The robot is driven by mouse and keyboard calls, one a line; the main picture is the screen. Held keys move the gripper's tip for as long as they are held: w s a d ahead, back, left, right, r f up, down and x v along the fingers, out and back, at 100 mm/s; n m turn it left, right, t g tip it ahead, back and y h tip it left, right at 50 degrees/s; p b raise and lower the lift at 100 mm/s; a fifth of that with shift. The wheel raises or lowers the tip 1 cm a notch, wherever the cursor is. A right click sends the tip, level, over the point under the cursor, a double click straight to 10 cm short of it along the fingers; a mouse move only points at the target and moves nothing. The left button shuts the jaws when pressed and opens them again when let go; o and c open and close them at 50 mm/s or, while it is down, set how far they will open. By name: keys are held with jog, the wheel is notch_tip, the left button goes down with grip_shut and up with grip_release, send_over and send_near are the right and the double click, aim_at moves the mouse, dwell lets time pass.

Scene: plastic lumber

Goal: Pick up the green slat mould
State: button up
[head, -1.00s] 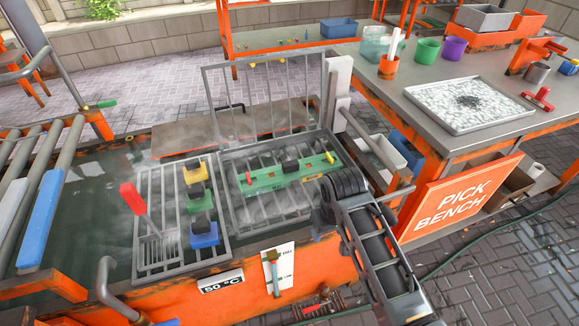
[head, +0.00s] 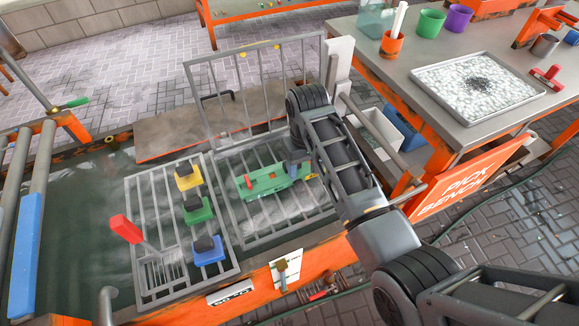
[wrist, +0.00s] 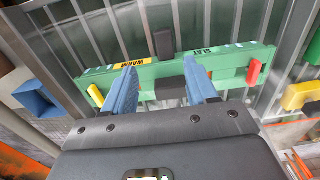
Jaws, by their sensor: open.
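The green slat mould (head: 262,184) is a long green bar with red and yellow end pegs, lying on the right grate of the tank. In the wrist view the mould (wrist: 232,62) carries labels reading "WARM" and "SLAT". A dark block handle (wrist: 171,86) stands at its middle. My gripper (wrist: 160,72) is open, its two blue fingers at either side of this handle, with gaps showing. I cannot tell how deep the fingers reach. In the head view my arm hides the mould's right part.
On the left grate stand yellow (head: 187,180), small green (head: 198,212) and blue (head: 208,252) moulds, beside a red-handled tool (head: 124,229). A raised barred lid (head: 255,95) stands behind the mould. An orange bench (head: 440,65) with a tray is at the right.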

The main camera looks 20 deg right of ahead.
aim_at(299, 183)
jog(key=f, duration=0.6)
jog(key=shift+a+f, duration=0.2)
jog(key=shift+a, duration=0.2)
jog(key=shift+c, duration=0.3)
grip_shut()
dwell(0.6)
jog(key=shift+w+r, duration=0.15)
